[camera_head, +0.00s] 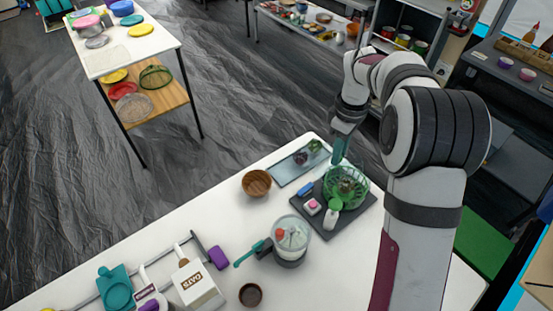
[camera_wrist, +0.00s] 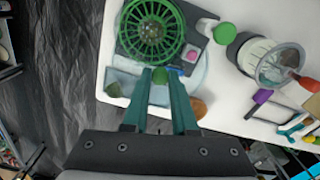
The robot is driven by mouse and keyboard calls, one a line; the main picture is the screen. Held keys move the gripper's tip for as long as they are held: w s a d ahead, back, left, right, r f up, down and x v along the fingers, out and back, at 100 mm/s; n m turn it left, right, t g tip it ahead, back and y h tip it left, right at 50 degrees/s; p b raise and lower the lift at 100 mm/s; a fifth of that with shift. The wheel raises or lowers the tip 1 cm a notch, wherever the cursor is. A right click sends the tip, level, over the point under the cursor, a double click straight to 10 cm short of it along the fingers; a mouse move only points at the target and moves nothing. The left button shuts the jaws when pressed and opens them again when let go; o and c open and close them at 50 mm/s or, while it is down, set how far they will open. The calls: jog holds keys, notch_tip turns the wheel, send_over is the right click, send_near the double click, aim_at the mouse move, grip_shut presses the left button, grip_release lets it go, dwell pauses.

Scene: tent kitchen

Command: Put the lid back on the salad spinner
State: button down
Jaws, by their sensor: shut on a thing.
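A round green slatted thing, which looks like the salad spinner (camera_head: 352,203), stands on a dark board at the far right of the white table. In the wrist view the spinner (camera_wrist: 127,38) shows at the top as a ring of green slats. My gripper (camera_head: 339,160) is at its far-left rim, pointing down. I cannot tell whether this piece is part of the lid or the spinner.
Close by are a glass tray (camera_head: 283,176), a wooden bowl (camera_head: 256,183), a green-capped bottle (camera_head: 330,218) and a clear jar (camera_head: 291,232). The dark board (camera_head: 343,224) also holds small blue and pink items. The table's front middle has free room.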

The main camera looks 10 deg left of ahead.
aim_at(353, 163)
jog(key=d, duration=0.2)
jog(key=d+m, duration=0.1)
jog(key=shift+d+r, duration=0.25)
jog(key=shift+d, duration=0.05)
jog(key=shift+d+f, duration=0.15)
jog(key=shift+f, duration=3.05)
jog(key=shift+f, duration=0.15)
jog(key=c, duration=0.6)
grip_release()
jog(key=o, duration=0.5)
jog(key=shift+c, duration=0.2)
